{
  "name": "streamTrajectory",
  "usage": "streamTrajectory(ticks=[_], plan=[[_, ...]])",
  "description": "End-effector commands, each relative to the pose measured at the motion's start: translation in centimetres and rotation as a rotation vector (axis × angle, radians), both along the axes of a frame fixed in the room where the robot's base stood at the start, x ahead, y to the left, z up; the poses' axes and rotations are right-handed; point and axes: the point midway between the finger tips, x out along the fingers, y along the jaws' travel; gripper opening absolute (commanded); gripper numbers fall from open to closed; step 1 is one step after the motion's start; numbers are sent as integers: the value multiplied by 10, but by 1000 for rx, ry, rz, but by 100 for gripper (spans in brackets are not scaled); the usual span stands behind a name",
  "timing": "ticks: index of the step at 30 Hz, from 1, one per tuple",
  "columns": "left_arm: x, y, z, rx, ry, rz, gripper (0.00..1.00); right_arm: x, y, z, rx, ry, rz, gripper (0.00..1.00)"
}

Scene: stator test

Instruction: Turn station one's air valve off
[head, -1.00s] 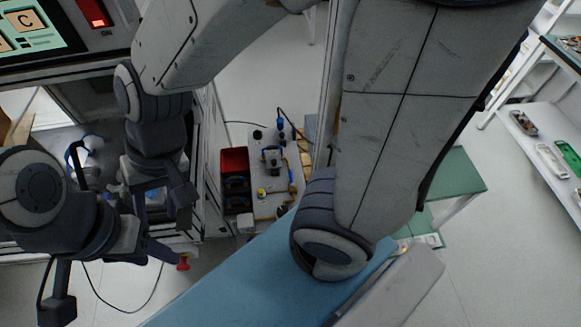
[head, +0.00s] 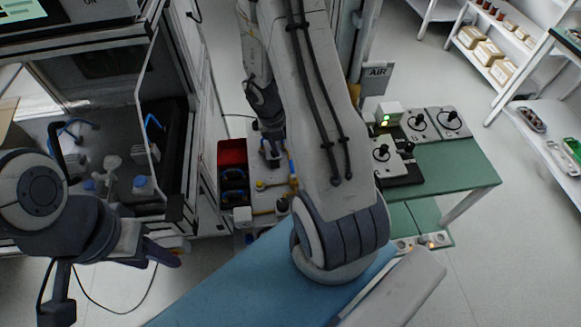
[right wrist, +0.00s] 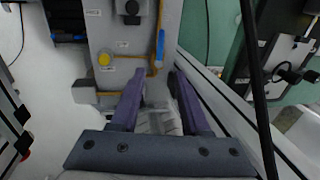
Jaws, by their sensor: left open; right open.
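A blue lever (right wrist: 160,45) sits on an orange pipe on a grey panel in the right wrist view. It looks like an air valve and lies roughly along the pipe. It also shows small in the head view (head: 292,166). I cannot read the labels that would tell its station. My right gripper (right wrist: 159,76) is open and empty, its purple fingers over the panel's near edge, short of the lever and apart from it. In the head view my right arm partly covers the panel. My left gripper (head: 152,252) is open at the lower left, far from the panel.
A yellow knob (right wrist: 104,58) is left of the lever. A red bin (head: 232,152) stands left of the panel, beside the machine enclosure.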

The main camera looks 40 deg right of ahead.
Motion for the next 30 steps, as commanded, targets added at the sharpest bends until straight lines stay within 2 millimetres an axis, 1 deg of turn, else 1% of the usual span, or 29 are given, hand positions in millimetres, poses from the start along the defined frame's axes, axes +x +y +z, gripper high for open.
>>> streamTrajectory(ticks=[5, 10, 15, 18, 21, 29, 30], plan=[[0, 0, -11, 0, 0, 0, 50, -4, -3, -29, 3, 5, -3, 46], [0, 0, -28, 0, 0, 0, 50, -7, -9, -63, 2, 3, -2, 46], [0, 0, -40, 0, 0, 0, 50, -9, -13, -87, 2, 1, 2, 46], [0, 0, -44, 0, 0, 0, 50, -10, -15, -95, 1, 0, 1, 46], [0, 0, -46, 0, 0, 0, 50, -10, -16, -98, 0, -1, 1, 46], [0, 0, -45, 0, 0, 0, 50, -10, -16, -98, 1, -2, 2, 46], [0, 0, -45, 0, 0, 0, 50, -10, -16, -98, 1, -2, 2, 38]])
